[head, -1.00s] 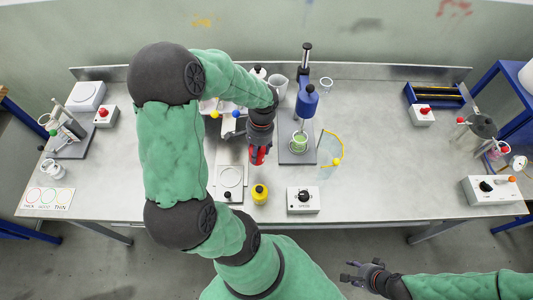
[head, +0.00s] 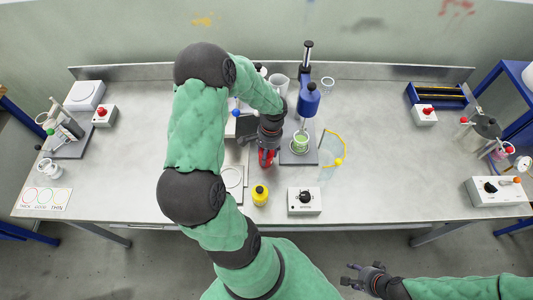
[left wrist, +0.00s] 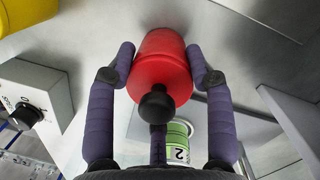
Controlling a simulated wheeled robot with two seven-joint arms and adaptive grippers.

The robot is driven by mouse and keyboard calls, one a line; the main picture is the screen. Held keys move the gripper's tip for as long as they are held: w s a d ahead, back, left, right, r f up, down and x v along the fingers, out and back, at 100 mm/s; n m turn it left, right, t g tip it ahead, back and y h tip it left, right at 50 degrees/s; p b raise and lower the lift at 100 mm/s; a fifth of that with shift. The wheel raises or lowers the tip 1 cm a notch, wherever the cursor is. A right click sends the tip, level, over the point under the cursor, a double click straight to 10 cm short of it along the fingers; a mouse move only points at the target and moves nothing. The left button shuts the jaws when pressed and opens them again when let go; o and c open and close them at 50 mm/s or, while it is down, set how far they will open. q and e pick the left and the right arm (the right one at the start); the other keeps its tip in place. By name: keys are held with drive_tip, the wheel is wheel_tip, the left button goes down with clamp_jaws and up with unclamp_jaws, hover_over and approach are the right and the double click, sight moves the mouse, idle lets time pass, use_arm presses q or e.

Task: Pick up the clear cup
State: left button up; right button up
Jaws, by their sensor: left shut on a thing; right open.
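A small clear cup (head: 327,84) stands at the back of the table, right of the blue stand; no gripper is near it. My left gripper (head: 268,152) is shut on a red bottle with a black knob-like cap (left wrist: 160,65), which shows between the two fingers in the left wrist view. In the head view the red bottle (head: 266,158) is partly hidden by the gripper. A green container (head: 300,142) sits on the base of the blue stand, right of my left gripper; its label shows a 2 in the left wrist view (left wrist: 178,145). My right gripper (head: 357,276) is open and empty, off the table's front edge.
The blue stand (head: 307,100) rises right of my left gripper. A yellow bottle (head: 260,194) and a knob box (head: 304,201) stand in front. A grey-white jug (head: 279,84) is behind.

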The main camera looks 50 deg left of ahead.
use_arm(q)
drive_tip(key=shift+f, duration=0.15)
drive_tip(key=o, duration=1.3)
